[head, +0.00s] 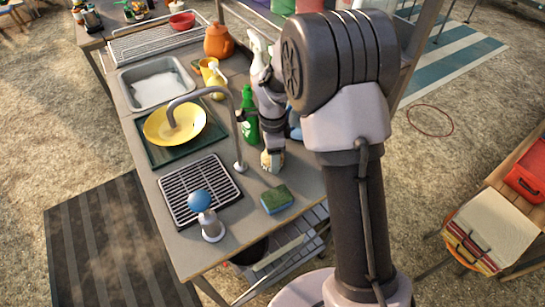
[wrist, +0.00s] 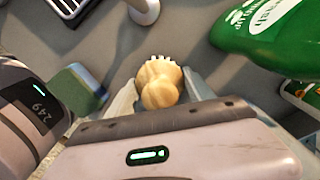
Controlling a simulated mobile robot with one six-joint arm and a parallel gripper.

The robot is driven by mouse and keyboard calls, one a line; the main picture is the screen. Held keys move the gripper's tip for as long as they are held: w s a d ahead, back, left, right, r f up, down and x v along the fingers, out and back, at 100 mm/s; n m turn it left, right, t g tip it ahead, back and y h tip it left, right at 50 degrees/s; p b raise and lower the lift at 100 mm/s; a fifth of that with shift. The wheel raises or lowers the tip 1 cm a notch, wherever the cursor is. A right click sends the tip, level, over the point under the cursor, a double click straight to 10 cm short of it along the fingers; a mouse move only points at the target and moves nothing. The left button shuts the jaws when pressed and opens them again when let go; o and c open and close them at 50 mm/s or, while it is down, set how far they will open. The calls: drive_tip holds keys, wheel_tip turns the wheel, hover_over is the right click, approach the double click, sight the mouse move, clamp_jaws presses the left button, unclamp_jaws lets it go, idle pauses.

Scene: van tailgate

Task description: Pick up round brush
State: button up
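The round brush (wrist: 160,84) has a pale wooden knob and head with white bristles. In the wrist view it stands between the two fingers of my gripper (wrist: 160,92), close to both of them. In the head view the brush (head: 272,161) is on the grey counter, just below my gripper (head: 273,150), and partly covered by it. The fingers look open around the brush, with at most a thin gap on each side; firm contact is not clear.
A green bottle (head: 249,118) stands close behind my gripper; it also looms in the wrist view (wrist: 265,32). A green-blue sponge (head: 277,200) lies in front. The faucet (head: 238,140), black rack (head: 200,188) and yellow bowl (head: 174,122) are to the left.

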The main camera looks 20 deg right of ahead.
drive_tip(key=c, duration=0.3)
wheel_tip(320, 180, up, 18)
drive_tip(key=p, duration=0.6)
drive_tip(key=shift+p, duration=0.3)
